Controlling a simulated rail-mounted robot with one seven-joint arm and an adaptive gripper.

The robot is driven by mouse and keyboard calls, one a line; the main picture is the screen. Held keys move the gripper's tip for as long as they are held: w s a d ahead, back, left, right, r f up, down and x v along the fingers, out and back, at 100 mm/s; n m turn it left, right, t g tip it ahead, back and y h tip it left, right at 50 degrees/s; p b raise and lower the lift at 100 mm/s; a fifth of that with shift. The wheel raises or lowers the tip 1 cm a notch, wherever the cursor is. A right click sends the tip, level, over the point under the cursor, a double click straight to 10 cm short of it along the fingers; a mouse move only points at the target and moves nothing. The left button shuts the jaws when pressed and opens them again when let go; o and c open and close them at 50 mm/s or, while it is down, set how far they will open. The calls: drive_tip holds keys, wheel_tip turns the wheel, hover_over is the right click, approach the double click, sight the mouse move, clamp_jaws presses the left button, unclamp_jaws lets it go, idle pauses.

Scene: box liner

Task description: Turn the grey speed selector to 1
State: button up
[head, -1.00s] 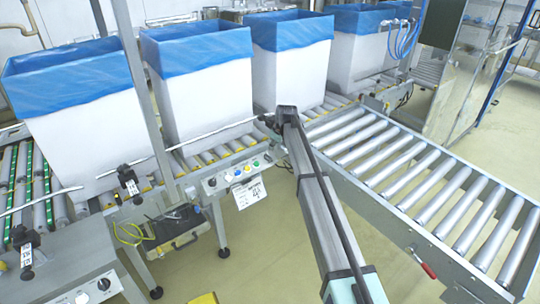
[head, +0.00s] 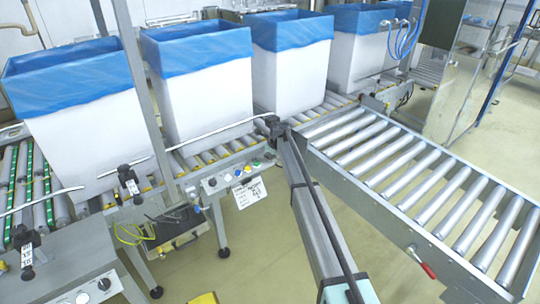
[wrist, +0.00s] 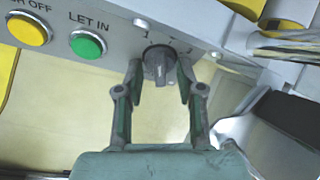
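The grey speed selector (wrist: 157,65) is a round knob with a raised grip on the light grey control panel (wrist: 112,14), in the wrist view. Numerals are printed above it, with a 1 at upper left; the others are hard to read. Its grip stands roughly upright in the picture; which numeral it points at is unclear. My gripper (wrist: 160,68) has one finger on each side of the knob, with a small gap showing on both sides. In the head view, my gripper end (head: 272,126) is at the panel's right end and the selector is hidden.
A green LET IN button (wrist: 88,45) and a yellow button (wrist: 28,29) sit left of the selector. In the head view, a white paper tag (head: 250,192) hangs below the panel. A roller conveyor (head: 410,170) lies right of my arm, and blue-lined white boxes (head: 200,100) stand behind.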

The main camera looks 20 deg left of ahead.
drive_tip(key=shift+c, duration=0.3)
clamp_jaws()
drive_tip(key=shift+s+n+t, duration=0.15)
drive_tip(key=shift+n+t, duration=0.15)
drive_tip(key=shift+n, duration=1.5)
drive_tip(key=shift+o, duration=0.3)
unclamp_jaws()
drive_tip(key=shift+f, duration=0.15)
